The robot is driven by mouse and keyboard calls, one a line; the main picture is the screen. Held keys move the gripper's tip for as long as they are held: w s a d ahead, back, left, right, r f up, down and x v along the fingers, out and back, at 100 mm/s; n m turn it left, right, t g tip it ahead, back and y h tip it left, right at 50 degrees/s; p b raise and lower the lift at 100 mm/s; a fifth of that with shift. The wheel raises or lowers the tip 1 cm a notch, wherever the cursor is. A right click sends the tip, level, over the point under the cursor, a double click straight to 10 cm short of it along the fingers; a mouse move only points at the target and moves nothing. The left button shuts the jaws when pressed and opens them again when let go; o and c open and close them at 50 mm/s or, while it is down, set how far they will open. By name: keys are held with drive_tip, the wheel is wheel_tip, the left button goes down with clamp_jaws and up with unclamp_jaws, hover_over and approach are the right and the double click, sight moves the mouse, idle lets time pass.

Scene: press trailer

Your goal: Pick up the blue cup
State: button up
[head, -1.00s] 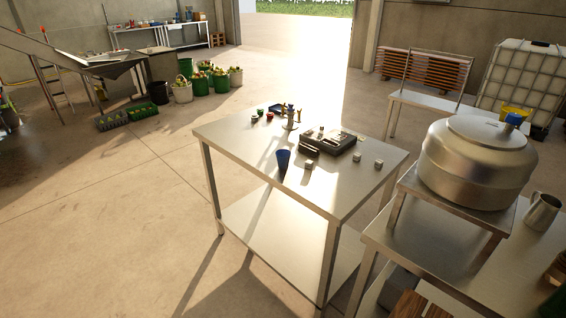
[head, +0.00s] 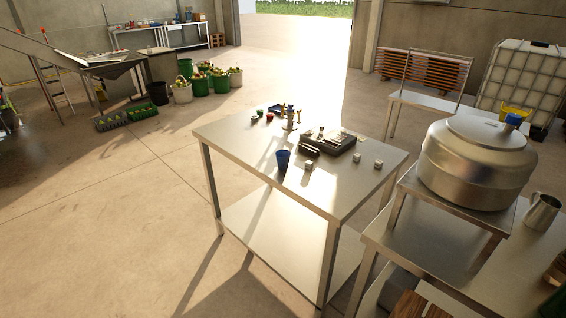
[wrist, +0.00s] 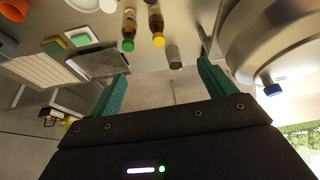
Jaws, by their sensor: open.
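The blue cup (head: 283,160) stands near the front left part of the steel table (head: 235,142) in the head view. It looks upright and nothing holds it. I cannot make it out in the wrist view. My gripper (wrist: 163,68) shows only in the wrist view, with its two green fingers wide apart and nothing between them. Its distance from the cup cannot be told.
A dark device (head: 330,141) and small pale cubes (head: 378,164) share the table with the cup. A large steel vessel (head: 478,165) stands on the right. Two bottles (wrist: 157,25) show beyond my fingers in the wrist view.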

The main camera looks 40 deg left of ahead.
drive_tip(key=w+a+r+n, duration=0.1)
drive_tip(key=w+a+r, duration=0.2)
drive_tip(key=w+a, duration=0.4)
drive_tip(key=w+a+r+n+y, duration=0.1)
drive_tip(key=w+a+r, duration=0.2)
drive_tip(key=w+a, duration=0.45)
drive_tip(key=w+a+r+n, duration=0.1)
drive_tip(key=w+a+r, duration=0.3)
drive_tip(key=a, duration=0.5)
drive_tip(key=w+a+f+n+y, duration=0.1)
drive_tip(key=a, duration=1.6)
drive_tip(key=w+a+f+n, duration=0.1)
drive_tip(key=w+a+f, duration=0.1)
drive_tip(key=a, duration=1.4)
drive_tip(key=n+y, duration=0.2)
drive_tip(key=n, duration=0.1)
hover_over(283, 159)
drive_tip(key=s+d, duration=0.1)
wheel_tip(283, 159, down, 38)
drive_tip(key=shift+x, duration=5.3)
drive_tip(key=c, duration=1)
